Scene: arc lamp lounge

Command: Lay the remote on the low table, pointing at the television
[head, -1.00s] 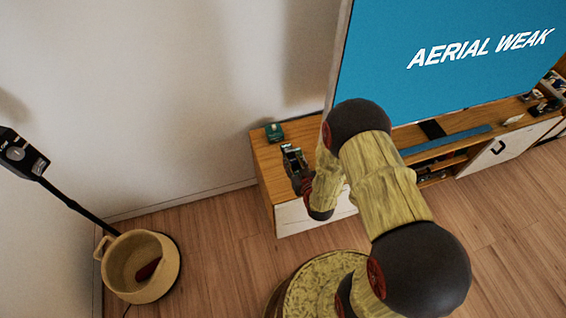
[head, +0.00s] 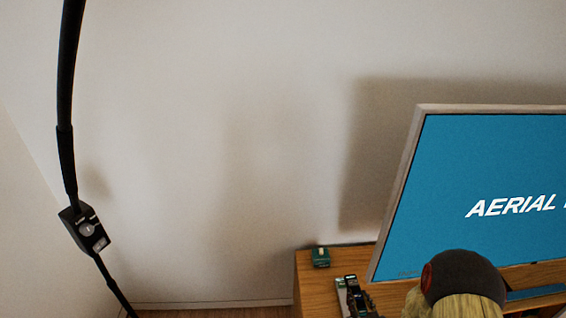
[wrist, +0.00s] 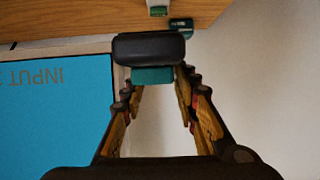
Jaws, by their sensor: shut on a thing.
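My gripper (wrist: 160,85) is shut on a dark, rounded thing with a teal face (wrist: 150,50). It is seen end-on, and I cannot tell for sure that it is the remote. I cannot make out a separate low table.
The wooden cabinet (head: 312,285) carries a small green box (head: 320,257), also in the wrist view (wrist: 181,24). A black lamp stem (head: 67,150) with a control box (head: 85,230) stands at the left. Bare wall fills the middle.

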